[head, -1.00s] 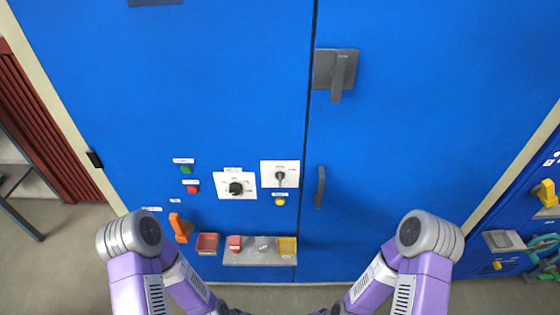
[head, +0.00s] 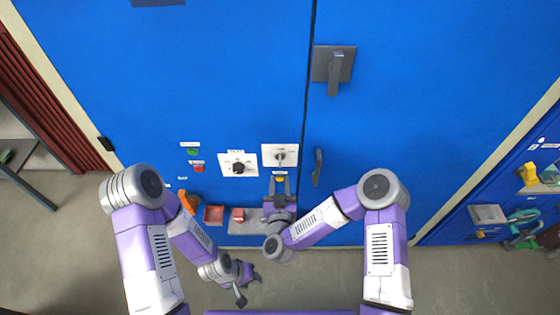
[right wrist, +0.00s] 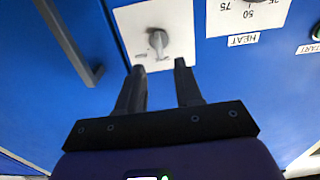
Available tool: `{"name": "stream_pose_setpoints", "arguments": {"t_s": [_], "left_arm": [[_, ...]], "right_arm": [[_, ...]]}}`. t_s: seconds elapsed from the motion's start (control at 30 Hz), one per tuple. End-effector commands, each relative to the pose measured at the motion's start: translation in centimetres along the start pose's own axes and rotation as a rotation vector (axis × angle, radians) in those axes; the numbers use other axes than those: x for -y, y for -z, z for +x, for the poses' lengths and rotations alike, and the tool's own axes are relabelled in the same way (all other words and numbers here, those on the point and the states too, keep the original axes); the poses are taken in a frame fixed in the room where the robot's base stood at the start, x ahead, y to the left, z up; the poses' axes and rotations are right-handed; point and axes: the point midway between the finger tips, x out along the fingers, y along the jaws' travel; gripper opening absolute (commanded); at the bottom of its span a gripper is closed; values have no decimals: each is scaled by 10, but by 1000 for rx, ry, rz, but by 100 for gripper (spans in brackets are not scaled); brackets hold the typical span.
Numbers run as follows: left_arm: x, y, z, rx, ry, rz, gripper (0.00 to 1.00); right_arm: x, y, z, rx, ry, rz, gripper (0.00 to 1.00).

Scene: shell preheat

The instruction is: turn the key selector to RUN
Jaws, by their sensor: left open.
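The key selector (head: 280,155) is a small grey key-like knob on a white square plate (head: 268,149) on the blue cabinet. It also shows in the right wrist view (right wrist: 158,40), just beyond the fingertips. My right gripper (head: 279,174) is open just below the plate in the head view. In the right wrist view my right gripper (right wrist: 158,66) has its fingers apart with nothing between them, and the knob lies ahead of the gap. The plate lettering is too small to read. My left gripper (head: 248,285) is open and empty, low and away from the cabinet.
A black dial (head: 238,167) on a white plate sits left of the selector; its HEAT label (right wrist: 243,40) shows in the wrist view. A dark door handle (head: 317,167) is close on the right. Below are a grey tray (head: 241,228) and a red bin (head: 213,215).

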Motion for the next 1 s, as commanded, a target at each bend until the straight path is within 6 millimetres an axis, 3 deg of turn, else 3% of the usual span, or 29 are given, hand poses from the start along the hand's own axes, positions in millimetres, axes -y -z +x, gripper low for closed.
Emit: {"name": "stream_pose_setpoints", "arguments": {"t_s": [0.5,0.87,1.0], "left_arm": [[0,0,-1,0,0,0,43],[0,0,-1,0,0,0,43],[0,0,-1,0,0,0,43]], "right_arm": [[-2,1,68,-4,-7,-1,35],[-1,1,73,-4,-4,-1,35],[-1,1,73,-4,-4,-1,14]]}}
